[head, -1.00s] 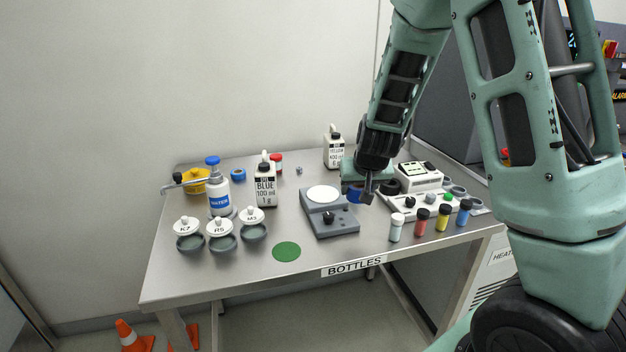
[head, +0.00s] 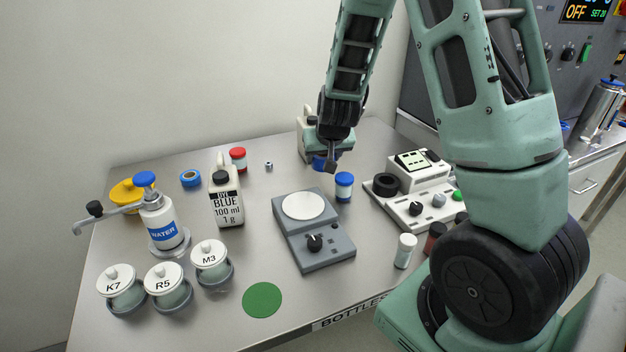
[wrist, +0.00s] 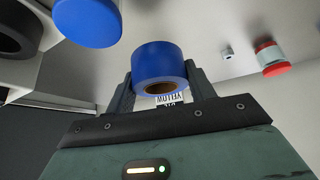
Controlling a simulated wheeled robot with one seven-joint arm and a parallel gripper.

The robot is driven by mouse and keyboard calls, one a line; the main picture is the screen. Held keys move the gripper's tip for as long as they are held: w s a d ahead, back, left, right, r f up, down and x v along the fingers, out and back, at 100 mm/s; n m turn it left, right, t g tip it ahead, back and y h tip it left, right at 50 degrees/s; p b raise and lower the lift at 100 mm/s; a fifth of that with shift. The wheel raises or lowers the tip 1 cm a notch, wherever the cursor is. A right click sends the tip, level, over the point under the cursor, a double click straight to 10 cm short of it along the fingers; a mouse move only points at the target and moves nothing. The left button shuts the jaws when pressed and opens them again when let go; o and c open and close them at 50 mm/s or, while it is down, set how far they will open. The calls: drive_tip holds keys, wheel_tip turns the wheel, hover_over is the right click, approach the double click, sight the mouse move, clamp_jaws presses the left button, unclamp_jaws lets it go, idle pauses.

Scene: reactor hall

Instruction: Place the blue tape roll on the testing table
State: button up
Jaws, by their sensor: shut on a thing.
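The blue tape roll (wrist: 160,63) is held between the two fingers of my gripper (wrist: 160,85), with its brown core showing in the wrist view. In the head view the roll (head: 322,163) shows under my gripper (head: 328,166), above the back of a steel table (head: 215,290) labelled BOTTLES. I cannot tell its exact height over the top. A second blue ring (head: 190,178) lies on this table at the back left. No surface in view carries a testing-table label that I can read.
A blue-capped jar (head: 344,187) stands close below my gripper. A counter (head: 590,152) with a steel pot stands at right.

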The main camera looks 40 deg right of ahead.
sight(321, 181)
drive_tip(key=shift+f, duration=2.9)
drive_tip(key=shift+f, duration=0.1)
drive_tip(key=o, duration=1.1)
